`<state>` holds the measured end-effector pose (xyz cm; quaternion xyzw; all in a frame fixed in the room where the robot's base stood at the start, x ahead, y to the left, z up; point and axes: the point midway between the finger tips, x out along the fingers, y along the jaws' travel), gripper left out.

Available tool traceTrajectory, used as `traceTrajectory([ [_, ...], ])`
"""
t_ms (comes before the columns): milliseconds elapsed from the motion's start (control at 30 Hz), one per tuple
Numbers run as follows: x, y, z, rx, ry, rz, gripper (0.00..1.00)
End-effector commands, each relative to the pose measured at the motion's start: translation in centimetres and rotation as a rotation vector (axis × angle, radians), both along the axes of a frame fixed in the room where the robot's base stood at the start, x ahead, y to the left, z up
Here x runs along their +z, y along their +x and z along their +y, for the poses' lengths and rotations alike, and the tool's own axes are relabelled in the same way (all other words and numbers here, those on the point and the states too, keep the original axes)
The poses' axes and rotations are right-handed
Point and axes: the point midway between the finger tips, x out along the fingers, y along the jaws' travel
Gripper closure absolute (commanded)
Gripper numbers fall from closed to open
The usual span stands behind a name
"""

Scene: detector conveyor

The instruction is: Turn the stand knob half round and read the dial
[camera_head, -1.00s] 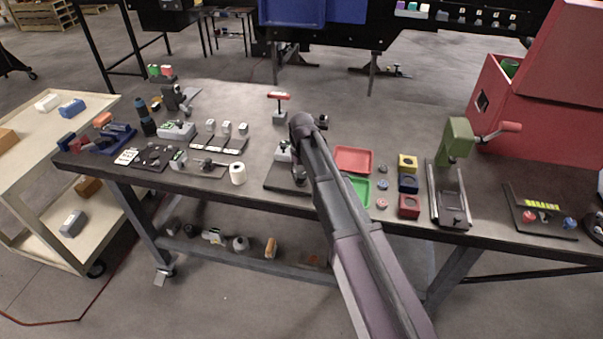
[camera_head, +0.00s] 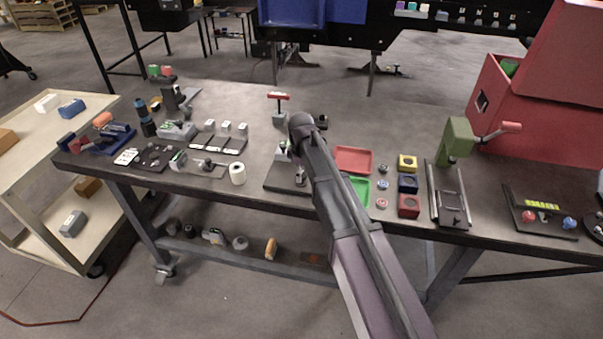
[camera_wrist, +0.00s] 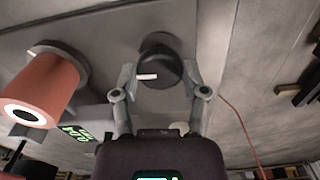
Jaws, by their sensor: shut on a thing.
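The stand's dark base (camera_head: 284,178) is on the bench, left of my arm, which partly hides the stand. In the wrist view, the black round knob (camera_wrist: 158,62) has a short white mark on its lower left side. My gripper (camera_wrist: 160,74) has one finger on each side of the knob and is shut on it. A small display with green characters (camera_wrist: 76,132) lies to the left, tilted in the picture and partly cut off from clear view. I cannot read it and cannot tell if it is the dial.
An orange-brown cylinder (camera_wrist: 42,88) stands close to the left of my gripper. On the bench, a red tray (camera_head: 352,159) and a green tray (camera_head: 357,188) lie right of my arm. A white roll (camera_head: 238,173) stands left of the stand. The bench's back middle is fairly clear.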

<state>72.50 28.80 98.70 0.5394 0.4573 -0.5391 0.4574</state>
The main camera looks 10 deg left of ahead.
Motion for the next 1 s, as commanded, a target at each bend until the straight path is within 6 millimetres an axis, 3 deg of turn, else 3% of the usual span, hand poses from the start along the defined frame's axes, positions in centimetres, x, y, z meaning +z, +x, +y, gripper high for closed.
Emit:
traceTrajectory([
  [367, -0.02, -0.07, 0.12, 0.008, 0.002, 0.002, 0.91],
  [400, -0.02, -0.07, 0.12, 0.008, 0.002, 0.002, 0.37],
  [500, -0.02, -0.06, 0.1, 0.007, 0.002, 0.002, 0.09],
  [1000, 0.0, -0.02, 0.02, 0.001, 0.001, 0.0, 0.09],
])
